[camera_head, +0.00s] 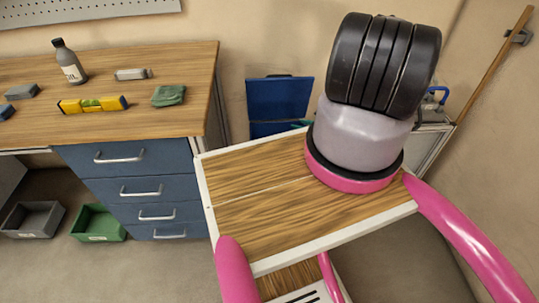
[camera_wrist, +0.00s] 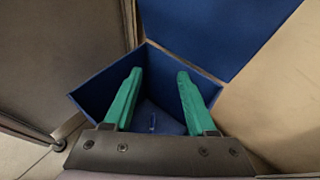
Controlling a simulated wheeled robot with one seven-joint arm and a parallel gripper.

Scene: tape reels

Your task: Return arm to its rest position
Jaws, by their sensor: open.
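My gripper (camera_wrist: 160,74) shows in the wrist view with its two green fingers spread apart and nothing between them. The fingers reach over an open blue bin (camera_wrist: 88,97). A small dark mark lies low inside the bin, too unclear to name. In the head view my arm, with black, grey and pink sections, rises at the right and hides most of my gripper. A blue panel (camera_head: 278,98) stands behind it against the wall. No tape reel can be made out.
A wooden workbench (camera_head: 120,72) with blue drawers stands at the left. It carries a bottle (camera_head: 69,64), a yellow level (camera_head: 92,104) and a green cloth (camera_head: 168,95). A grey bin (camera_head: 34,220) and a green bin (camera_head: 98,223) are on the floor. A wooden pole (camera_head: 496,62) leans at the right.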

